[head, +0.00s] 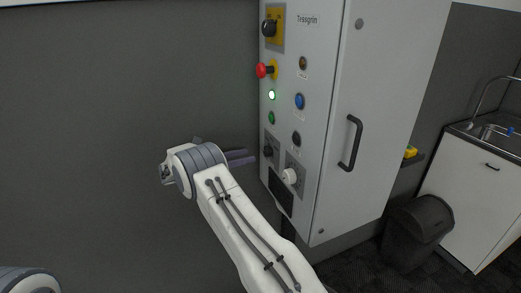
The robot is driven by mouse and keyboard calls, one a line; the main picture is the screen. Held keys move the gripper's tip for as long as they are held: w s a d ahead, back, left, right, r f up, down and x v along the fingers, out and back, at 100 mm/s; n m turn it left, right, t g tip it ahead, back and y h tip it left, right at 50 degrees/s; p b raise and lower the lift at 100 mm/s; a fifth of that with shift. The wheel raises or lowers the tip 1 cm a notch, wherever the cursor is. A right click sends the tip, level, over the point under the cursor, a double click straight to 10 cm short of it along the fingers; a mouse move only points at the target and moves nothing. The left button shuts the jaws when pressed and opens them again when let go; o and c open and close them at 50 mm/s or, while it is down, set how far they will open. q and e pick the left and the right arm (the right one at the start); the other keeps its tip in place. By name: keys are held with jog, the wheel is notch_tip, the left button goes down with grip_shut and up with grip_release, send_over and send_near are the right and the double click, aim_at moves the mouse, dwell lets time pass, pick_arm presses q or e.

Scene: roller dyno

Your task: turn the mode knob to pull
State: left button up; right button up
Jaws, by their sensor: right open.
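The grey control cabinet (333,130) carries two knobs low on its control face. One is a black knob (268,151) on a dark square plate, and the other is a white knob (290,176) on a grey plate to its right and lower. The labels are too small to read, so I cannot tell which one is the mode knob or where it points. My right gripper (243,157) is open, its dark fingers reaching toward the cabinet just left of the black knob. It appears apart from both knobs. My left gripper is out of view.
A door handle (351,143) sticks out at right. A bin (417,230) stands beyond.

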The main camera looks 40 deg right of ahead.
aim_at(264, 151)
jog(key=p+x, duration=0.1)
jog(key=x, duration=0.3)
jog(key=shift+d+r, duration=0.1)
jog(key=shift+d, duration=0.25)
jog(key=shift+p+x, duration=0.3)
jog(key=shift+x, duration=0.5)
grip_shut()
jog(key=shift+f+m+b, duration=0.25)
jog(key=shift+m+b, duration=0.25)
jog(key=shift+b, duration=0.4)
jog(key=m+b, duration=0.4)
jog(key=shift+a, duration=0.1)
jog(key=m+b, duration=0.3)
jog(key=shift+r+b, duration=0.1)
jog(key=shift+b, duration=0.2)
jog(key=shift+r+m+b, duration=0.1)
jog(key=shift+m+b, duration=0.2)
jog(key=shift+m, duration=0.1)
jog(key=shift+w, duration=0.1)
